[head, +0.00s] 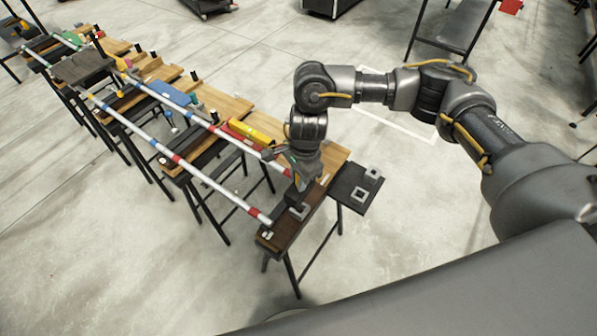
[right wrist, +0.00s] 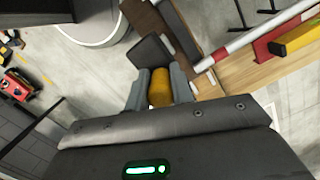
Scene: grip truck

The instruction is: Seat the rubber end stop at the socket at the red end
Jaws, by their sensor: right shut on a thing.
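The rubber end stop appears to be the dark block (right wrist: 150,50) with an orange grip part (right wrist: 160,90) in the right wrist view. My right gripper (head: 298,184) is shut on the orange part, and the block (head: 293,197) lies beyond its fingertips. In the head view it is low over the dark board at the near end of the rails, close to the red-banded rail end (head: 258,214). A light square frame (head: 299,211) lies beside the block. I cannot tell whether the block touches the board or which piece is the socket. My left gripper is not in view.
Two striped rails run back to the upper left over several wooden-topped tables. A yellow bar (head: 250,132) lies behind the gripper. A dark side tray (head: 345,189) holds two square frames (head: 372,173).

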